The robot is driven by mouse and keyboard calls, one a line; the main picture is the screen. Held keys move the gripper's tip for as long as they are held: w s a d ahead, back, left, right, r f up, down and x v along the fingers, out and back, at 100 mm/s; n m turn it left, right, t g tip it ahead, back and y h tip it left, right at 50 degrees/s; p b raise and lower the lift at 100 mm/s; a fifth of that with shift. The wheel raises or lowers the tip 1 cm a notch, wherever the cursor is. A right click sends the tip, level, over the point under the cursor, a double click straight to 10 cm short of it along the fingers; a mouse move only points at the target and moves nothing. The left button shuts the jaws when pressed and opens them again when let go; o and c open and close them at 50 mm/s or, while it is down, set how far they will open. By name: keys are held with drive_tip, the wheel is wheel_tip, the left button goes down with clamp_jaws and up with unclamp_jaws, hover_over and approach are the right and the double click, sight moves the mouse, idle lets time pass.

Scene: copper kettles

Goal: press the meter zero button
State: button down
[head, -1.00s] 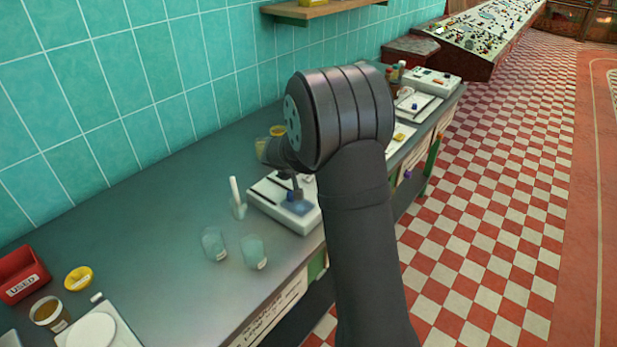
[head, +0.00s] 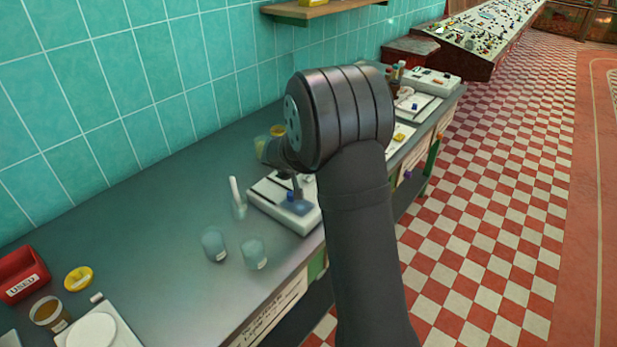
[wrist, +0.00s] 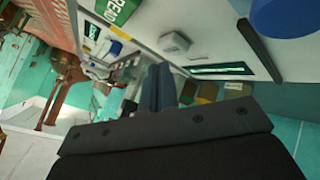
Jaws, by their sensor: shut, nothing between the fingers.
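The white meter (head: 300,218) stands on the bench, partly hidden behind my arm in the head view. A blue part (head: 290,197) shows on its top. In the wrist view a white panel (wrist: 205,40) fills the upper right, with a green READ piece (wrist: 118,9), a small pale raised block (wrist: 175,42) and a large blue round part (wrist: 288,18). I cannot read a zero label on any of them. My gripper (wrist: 158,80) is shut and empty, its fingertips close to the panel; contact cannot be told. In the head view my gripper (head: 297,187) is over the meter.
A stirrer-like white rod in a glass (head: 238,198) stands just left of the meter. Two glass beakers (head: 214,244) (head: 254,253) stand in front. A red USED bin (head: 22,274) and a yellow dish (head: 79,279) are at far left.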

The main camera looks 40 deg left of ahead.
drive_tip(key=shift+f, duration=0.45)
drive_tip(key=shift+f, duration=0.45)
idle(0.7)
idle(0.3)
drive_tip(key=shift+r, duration=0.9)
drive_tip(key=shift+r, duration=2.5)
drive_tip(key=shift+f, duration=0.15)
drive_tip(key=shift+r, duration=2.05)
